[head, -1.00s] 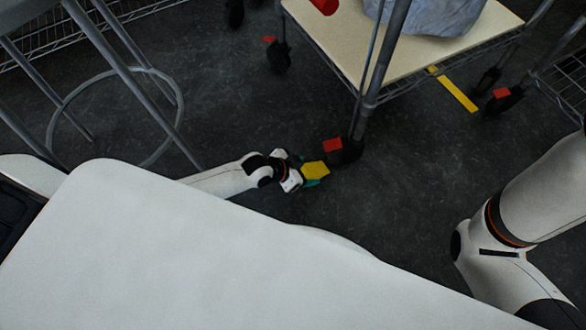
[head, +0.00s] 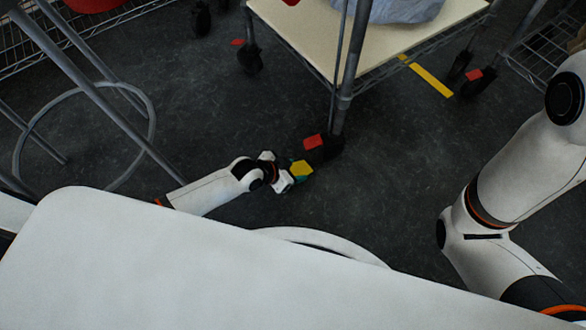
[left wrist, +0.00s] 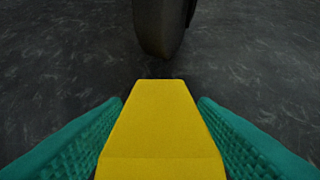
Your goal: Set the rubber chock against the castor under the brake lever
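The yellow wedge-shaped rubber chock (head: 301,168) is between the teal fingers of my left gripper (head: 298,175), low over the floor. In the left wrist view the chock (left wrist: 160,125) points forward, with a finger close along each side. The dark castor (head: 326,152) with a red brake lever (head: 313,141) stands at the foot of the cart's near post, just beyond the chock. In the left wrist view the castor wheel (left wrist: 160,28) is straight ahead, and a strip of floor seems to show between it and the chock's tip. My right gripper is out of view.
The wire cart's cream shelf (head: 330,30) carries a grey-blue bag (head: 405,8). Other castors (head: 249,60) have red levers too. A stool with a ring (head: 150,130) stands at left. A yellow floor strip (head: 430,80) lies at right. Floor around the castor is clear.

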